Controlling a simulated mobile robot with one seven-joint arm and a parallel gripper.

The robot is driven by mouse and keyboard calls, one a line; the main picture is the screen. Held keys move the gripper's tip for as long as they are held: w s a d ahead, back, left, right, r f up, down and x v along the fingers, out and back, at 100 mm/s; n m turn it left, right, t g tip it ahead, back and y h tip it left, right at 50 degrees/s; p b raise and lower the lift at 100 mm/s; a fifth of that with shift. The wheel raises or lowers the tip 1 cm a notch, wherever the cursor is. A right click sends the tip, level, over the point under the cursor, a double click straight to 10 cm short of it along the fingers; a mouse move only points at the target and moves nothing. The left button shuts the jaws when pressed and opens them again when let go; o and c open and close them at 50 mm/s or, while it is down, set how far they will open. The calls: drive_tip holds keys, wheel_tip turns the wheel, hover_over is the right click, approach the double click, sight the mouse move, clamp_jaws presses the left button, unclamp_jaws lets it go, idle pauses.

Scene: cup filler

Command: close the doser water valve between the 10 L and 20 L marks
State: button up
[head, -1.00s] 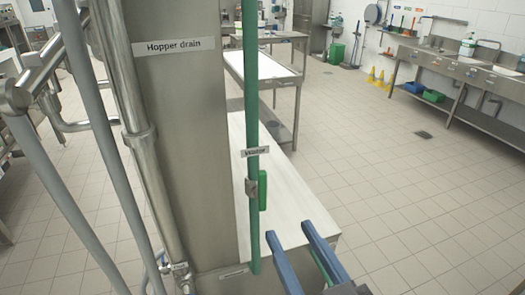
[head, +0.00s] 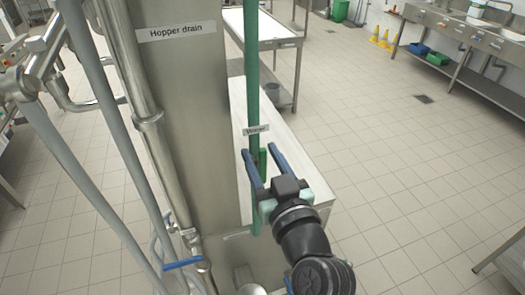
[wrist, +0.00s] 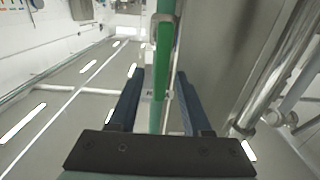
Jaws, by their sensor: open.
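The green water pipe (head: 252,60) runs down the front of the steel column and carries a label (head: 256,130) reading "Water". The green valve lever (head: 263,160) points downward along the pipe. My gripper (head: 259,150) is open, with one blue finger on each side of the lever and pipe. In the wrist view the lever (wrist: 163,65) hangs between the open fingers (wrist: 160,74), with a gap to each side. Its metal valve body (wrist: 161,18) shows above. No 10 L or 20 L marks or water level are visible in either view.
The steel column (head: 185,110) labelled "Hopper drain" stands left of the pipe. A blue-handled valve (head: 183,264) and grey hoses are at lower left. A white-topped table (head: 300,165) lies behind my gripper. The tiled floor at right is open.

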drive_tip(key=shift+c, duration=0.3)
clamp_jaws()
idle(1.2)
